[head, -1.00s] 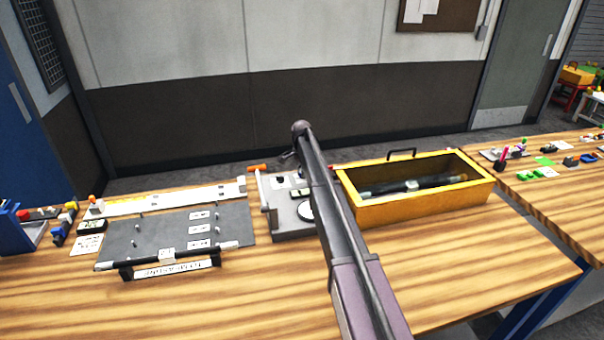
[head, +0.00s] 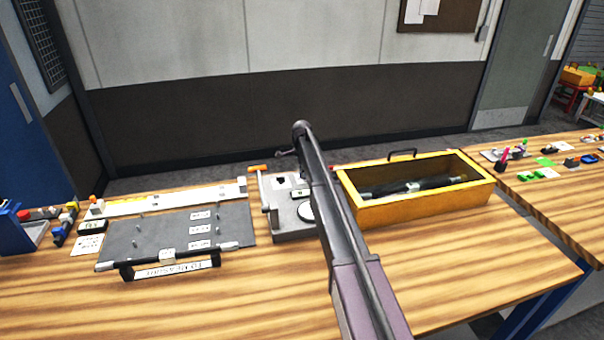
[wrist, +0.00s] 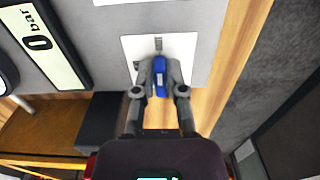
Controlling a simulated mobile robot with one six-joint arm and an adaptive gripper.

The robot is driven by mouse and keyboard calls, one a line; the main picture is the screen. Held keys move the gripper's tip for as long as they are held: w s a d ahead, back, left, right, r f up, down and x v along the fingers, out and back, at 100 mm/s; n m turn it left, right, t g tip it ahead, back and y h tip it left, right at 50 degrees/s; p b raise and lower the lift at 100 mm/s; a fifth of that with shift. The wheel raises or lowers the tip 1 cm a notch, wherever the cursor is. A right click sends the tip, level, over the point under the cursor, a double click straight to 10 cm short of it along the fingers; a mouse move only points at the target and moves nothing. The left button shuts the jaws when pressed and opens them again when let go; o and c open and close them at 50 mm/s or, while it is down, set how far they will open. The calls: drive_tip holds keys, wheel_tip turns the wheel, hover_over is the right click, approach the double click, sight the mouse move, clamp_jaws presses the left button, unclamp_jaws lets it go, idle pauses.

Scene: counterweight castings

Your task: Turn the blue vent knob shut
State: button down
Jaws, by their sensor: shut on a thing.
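The blue vent knob (wrist: 160,79) shows in the wrist view on a white plate (wrist: 197,48) with dark marks, on the face of a grey panel. It points roughly up and down in that picture. My gripper (wrist: 160,68) is shut on the knob, with one finger on each side of it. In the head view the grey unit (head: 290,236) stands on the bench; my arm covers part of it, and the knob and my fingertips cannot be made out there.
A gauge label (wrist: 40,42) reading "0 bar" is beside the knob's plate. A yellow open box (head: 420,207) holding a dark bar stands right of the unit. A grey pegged board (head: 160,238) lies left. The bench front (head: 270,310) is clear.

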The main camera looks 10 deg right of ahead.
drive_tip(key=shift+s, duration=0.1)
drive_tip(key=c, duration=0.7)
unclamp_jaws()
drive_tip(key=shift+n, duration=0.4)
